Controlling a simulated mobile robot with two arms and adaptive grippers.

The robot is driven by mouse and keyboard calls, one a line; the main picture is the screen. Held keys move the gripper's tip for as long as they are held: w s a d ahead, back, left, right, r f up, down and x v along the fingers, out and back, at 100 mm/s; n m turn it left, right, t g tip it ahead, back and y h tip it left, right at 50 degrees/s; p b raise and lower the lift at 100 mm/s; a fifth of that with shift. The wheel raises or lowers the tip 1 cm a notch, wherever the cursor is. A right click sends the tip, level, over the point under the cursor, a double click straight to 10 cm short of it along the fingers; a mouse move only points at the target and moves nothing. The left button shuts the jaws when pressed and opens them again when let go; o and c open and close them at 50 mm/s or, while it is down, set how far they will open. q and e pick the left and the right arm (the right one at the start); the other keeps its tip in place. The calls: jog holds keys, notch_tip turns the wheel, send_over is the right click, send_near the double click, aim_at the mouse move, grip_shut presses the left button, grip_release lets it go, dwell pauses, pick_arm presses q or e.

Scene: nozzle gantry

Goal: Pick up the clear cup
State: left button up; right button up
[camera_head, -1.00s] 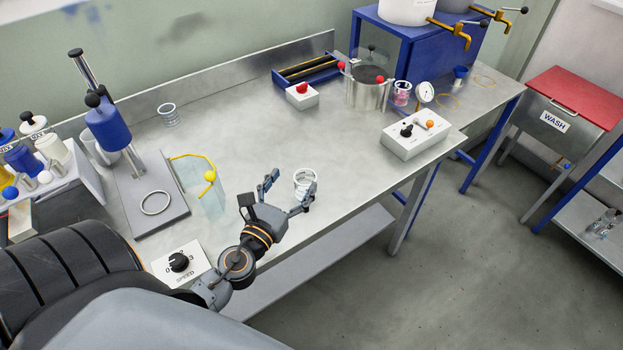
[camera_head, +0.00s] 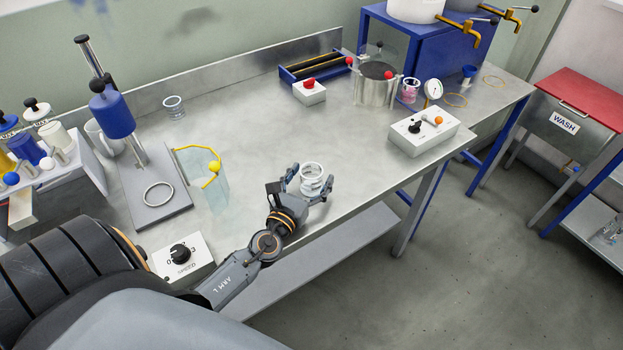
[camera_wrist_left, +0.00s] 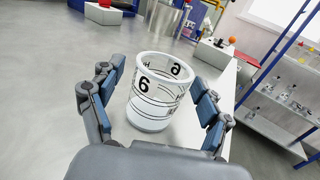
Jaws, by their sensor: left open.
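A clear cup (camera_head: 312,178) with ring-like markings stands upright on the metal bench near its front edge. In the left wrist view the cup (camera_wrist_left: 155,100) looks whitish and bears a black "6". My left gripper (camera_head: 310,184) is open, with one finger on each side of the cup. A second clear cup (camera_head: 174,108) stands farther back on the left. My right gripper is not in view.
A yellow-framed clear panel (camera_head: 208,185) and a blue press (camera_head: 115,115) stand left of the gripper. A speed dial box (camera_head: 182,256) is at the front left. A control box (camera_head: 424,132) is to the right. The bench centre is clear.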

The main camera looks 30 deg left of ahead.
pick_arm(q)
jog(key=shift+w, duration=0.25)
jog(key=c, duration=1.1)
jog(key=shift+c, duration=0.2)
